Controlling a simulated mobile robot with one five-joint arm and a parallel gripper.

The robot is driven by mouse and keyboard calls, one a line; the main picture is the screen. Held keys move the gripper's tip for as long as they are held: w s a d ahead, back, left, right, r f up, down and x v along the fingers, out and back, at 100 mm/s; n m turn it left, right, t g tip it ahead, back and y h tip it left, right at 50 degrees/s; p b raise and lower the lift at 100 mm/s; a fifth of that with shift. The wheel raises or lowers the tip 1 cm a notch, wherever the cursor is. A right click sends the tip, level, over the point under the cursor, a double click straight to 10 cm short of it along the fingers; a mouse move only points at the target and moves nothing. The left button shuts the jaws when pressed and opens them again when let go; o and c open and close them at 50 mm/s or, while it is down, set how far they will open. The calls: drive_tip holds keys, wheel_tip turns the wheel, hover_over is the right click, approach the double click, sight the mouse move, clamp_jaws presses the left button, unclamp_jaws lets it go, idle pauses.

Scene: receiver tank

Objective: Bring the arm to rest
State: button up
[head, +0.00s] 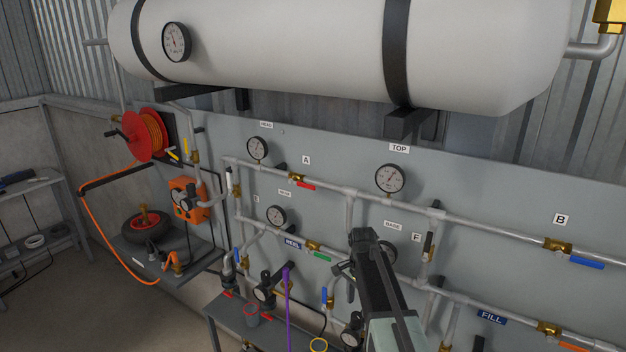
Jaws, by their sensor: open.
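My gripper (363,243) shows in the head view right of the middle, at the end of my arm coming up from the lower edge. It is dark and points up and away from me, in front of the grey pipe panel. Its jaws are open and I see nothing between them. It covers part of the lower pipe and what lies behind it. I cannot tell how far it is from the panel.
The white tank (300,45) hangs above the panel (480,190). Pipes with gauges and coloured valve levers run behind my gripper. A bench (225,318) stands below. A red hose reel (145,135) and a shelf with a wheel (147,225) are left. Floor at lower left looks clear.

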drive_tip(key=s+f+n+b, duration=0.1)
drive_tip(key=s+f+n, duration=0.1)
drive_tip(key=s+n, duration=0.4)
drive_tip(key=s+f+n+b, duration=0.2)
drive_tip(key=s+n, duration=0.3)
drive_tip(key=s, duration=0.5)
drive_tip(key=shift+s+f+n, duration=0.15)
drive_tip(key=shift+f+n, duration=0.25)
drive_tip(key=shift+f, duration=0.05)
drive_tip(key=shift+a, duration=0.1)
idle(1.4)
